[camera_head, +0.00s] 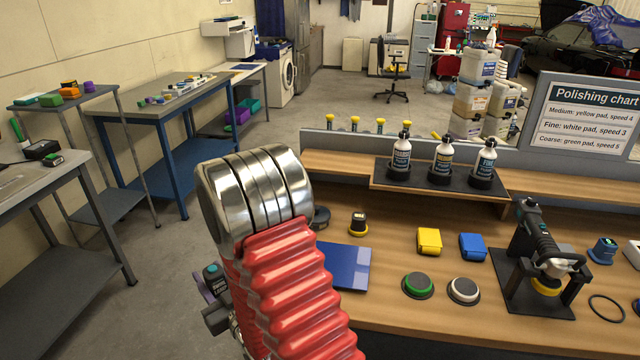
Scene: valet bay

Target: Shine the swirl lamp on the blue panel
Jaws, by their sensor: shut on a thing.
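The blue panel (348,267) lies flat on the wooden bench, its left part hidden behind my red-sleeved arm. My gripper (217,316) shows only in part at the lower left of my arm, off the bench's left side in the picture. It is shut on a small dark tool with a teal label (213,278), which looks like the swirl lamp. Most of the tool and the jaws are hidden by the arm. I cannot tell whether it is lit, and no bright spot shows on the panel.
A polisher (540,240) rests in a black stand at right. Yellow (429,240) and blue (473,246) blocks, a green pad (418,284) and a white pad (464,290) lie right of the panel. Bottles stand on a raised shelf (440,188). Floor is open at left.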

